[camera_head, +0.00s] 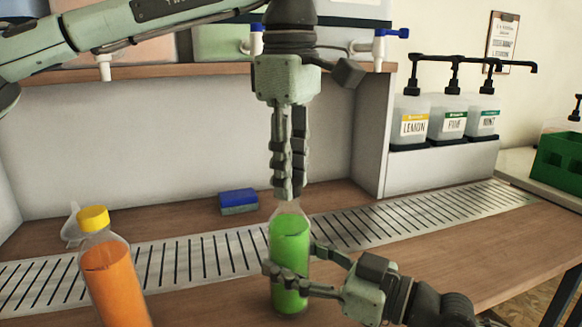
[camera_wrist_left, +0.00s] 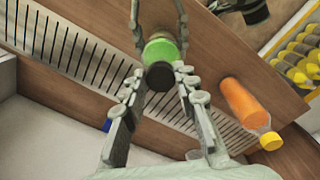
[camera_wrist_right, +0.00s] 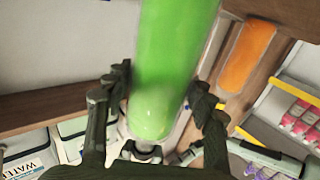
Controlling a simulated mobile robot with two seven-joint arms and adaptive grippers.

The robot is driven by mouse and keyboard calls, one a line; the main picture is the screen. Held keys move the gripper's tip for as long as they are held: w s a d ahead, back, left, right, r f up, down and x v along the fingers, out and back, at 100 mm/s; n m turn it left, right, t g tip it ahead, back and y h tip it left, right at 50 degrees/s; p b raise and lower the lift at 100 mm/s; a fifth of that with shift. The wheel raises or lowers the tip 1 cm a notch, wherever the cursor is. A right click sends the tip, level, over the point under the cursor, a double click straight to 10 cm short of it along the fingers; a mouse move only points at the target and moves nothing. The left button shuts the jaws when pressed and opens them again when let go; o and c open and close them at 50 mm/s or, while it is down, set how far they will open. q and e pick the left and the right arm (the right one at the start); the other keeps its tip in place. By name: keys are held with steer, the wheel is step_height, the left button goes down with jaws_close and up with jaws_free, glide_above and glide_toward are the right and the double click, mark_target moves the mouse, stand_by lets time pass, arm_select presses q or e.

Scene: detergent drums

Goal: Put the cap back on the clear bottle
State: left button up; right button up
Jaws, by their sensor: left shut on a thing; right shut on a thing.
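The clear bottle (camera_head: 289,245) with green liquid stands upright on the wooden counter, partly over the slotted drain strip. My right gripper (camera_head: 290,270) is shut around its lower body; the bottle fills the right wrist view (camera_wrist_right: 172,65). My left gripper (camera_head: 288,190) points straight down over the bottle's neck, fingers shut. The left wrist view shows a dark round cap (camera_wrist_left: 160,76) between its fingertips (camera_wrist_left: 158,82), in line with the bottle top (camera_wrist_left: 162,50). The fingers hide the neck in the head view, so I cannot tell whether the cap touches it.
An orange-filled bottle (camera_head: 113,272) with a yellow cap stands at left, a clear funnel (camera_head: 72,228) behind it. A blue-green sponge (camera_head: 238,201) lies behind the drain strip (camera_head: 200,258). Pump bottles (camera_head: 452,118) stand on a ledge at right, near a green crate (camera_head: 560,160).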

arm_select(q)
steer(key=m, duration=1.1)
steer(key=shift+a+f, duration=0.1)
steer(key=m, duration=0.5)
steer(key=shift+a, duration=0.1)
steer(key=m, duration=0.6)
steer(key=shift+m, duration=0.4)
steer(key=o, duration=0.7)
steer(key=shift+c, duration=0.2)
steer(key=shift+r, duration=2.25)
